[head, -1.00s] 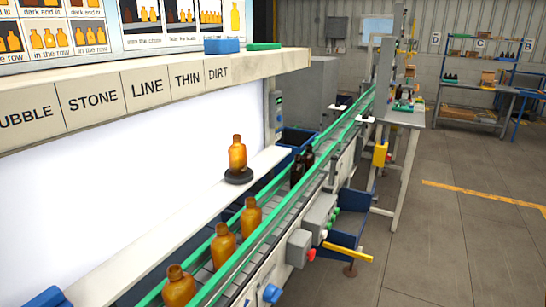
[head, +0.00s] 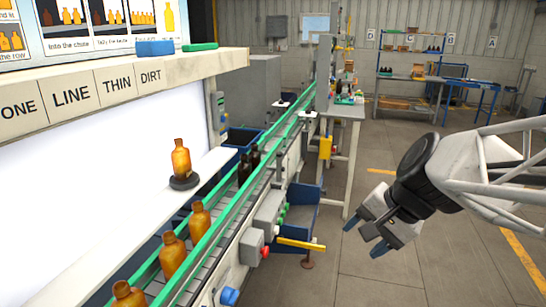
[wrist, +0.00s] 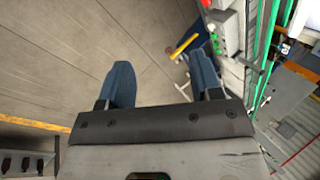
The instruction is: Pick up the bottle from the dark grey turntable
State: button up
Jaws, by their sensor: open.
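One amber bottle (head: 181,158) stands upright on the dark grey turntable (head: 184,181), which sits on a white ledge left of the conveyor in the head view. My gripper (head: 366,240) is at the right of the head view, over the floor on the far side of the conveyor from the turntable, well apart from the bottle. Its blue fingers are spread with nothing between them. The wrist view shows the open gripper (wrist: 163,85) above bare floor; the bottle and turntable are not in that view.
A conveyor with green rails (head: 221,207) carries several amber bottles (head: 172,255) in front and dark bottles (head: 249,165) farther back. It lies between my gripper and the turntable. A yellow bar (head: 301,244) and a blue bin (head: 303,215) stick out on its right side. An overhanging shelf (head: 110,95) is above the ledge.

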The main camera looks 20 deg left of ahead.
jog(key=w+a+r+m+y, duration=0.15)
jog(key=w+a, duration=0.25)
jog(key=a, duration=0.4)
jog(key=w+a+r+m+g+y, duration=0.1)
jog(key=w+a+m+y, duration=0.15)
jog(key=w+a, duration=0.4)
jog(key=w+a+r+m+y, duration=0.2)
jog(key=w+a, duration=0.1)
jog(key=a, duration=0.6)
jog(key=m+y, duration=0.6)
jog(key=m, duration=0.2)
send_near(182, 140)
jog(key=shift+t, duration=0.3)
jog(key=a, duration=0.5)
jog(key=shift+f, duration=0.2)
jog(key=shift+a+m, duration=0.25)
jog(key=shift+m, duration=0.05)
jog(key=shift+a, duration=0.1)
jog(key=shift+w+a, duration=0.1)
jog(key=shift+a, duration=1.05)
jog(key=shift+a, duration=0.1)
jog(key=shift+w+a, duration=0.15)
jog(key=shift+a, duration=2.35)
